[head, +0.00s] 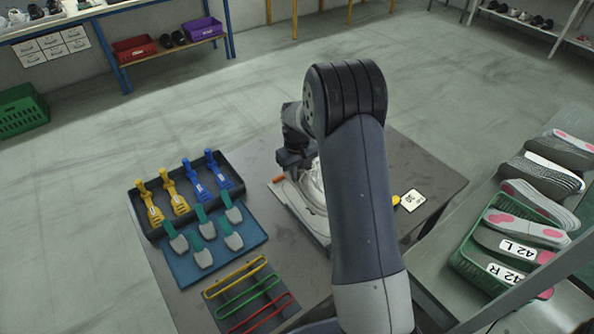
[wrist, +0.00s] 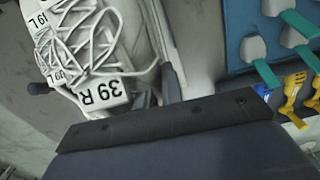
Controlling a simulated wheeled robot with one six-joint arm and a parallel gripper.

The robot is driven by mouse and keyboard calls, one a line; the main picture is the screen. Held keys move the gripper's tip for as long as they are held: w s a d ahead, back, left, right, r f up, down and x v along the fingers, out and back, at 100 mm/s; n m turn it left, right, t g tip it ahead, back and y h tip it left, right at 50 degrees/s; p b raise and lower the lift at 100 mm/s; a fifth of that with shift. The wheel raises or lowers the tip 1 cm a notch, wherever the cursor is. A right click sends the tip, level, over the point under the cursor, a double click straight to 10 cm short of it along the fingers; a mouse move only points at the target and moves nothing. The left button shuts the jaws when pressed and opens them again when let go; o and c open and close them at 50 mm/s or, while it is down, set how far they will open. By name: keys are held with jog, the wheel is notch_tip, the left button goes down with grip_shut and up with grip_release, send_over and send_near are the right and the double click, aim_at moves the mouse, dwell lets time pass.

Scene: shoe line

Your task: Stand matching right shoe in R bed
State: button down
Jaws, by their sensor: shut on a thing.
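My gripper (head: 293,158) is over the fixture on the dark table, partly hidden behind my arm. It is shut on a white laced shoe, the right shoe (wrist: 105,60), whose tag reads 39 R. White shoe parts (head: 314,188) show beneath the gripper in the head view. The pale fixture with the beds (head: 287,198) lies under the shoes. My arm hides its right part, and I cannot tell whether the held shoe touches its bed.
A black tray with yellow and blue shoe trees (head: 148,229) and a blue mat with grey-and-green tools (head: 244,239) lie left. Yellow, green and red loops (head: 248,299) lie in front. A marked card (head: 412,199) is right.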

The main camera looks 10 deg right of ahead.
aim_at(297, 186)
jog(key=shift+f+b, duration=2.8)
jog(key=shift+f, duration=1.75)
jog(key=c, duration=1.5)
grip_release()
jog(key=shift+r+p, duration=2.8)
jog(key=shift+r, duration=2.25)
jog(key=shift+f, duration=0.15)
jog(key=shift+f+b, duration=2.5)
jog(key=shift+f, duration=1.85)
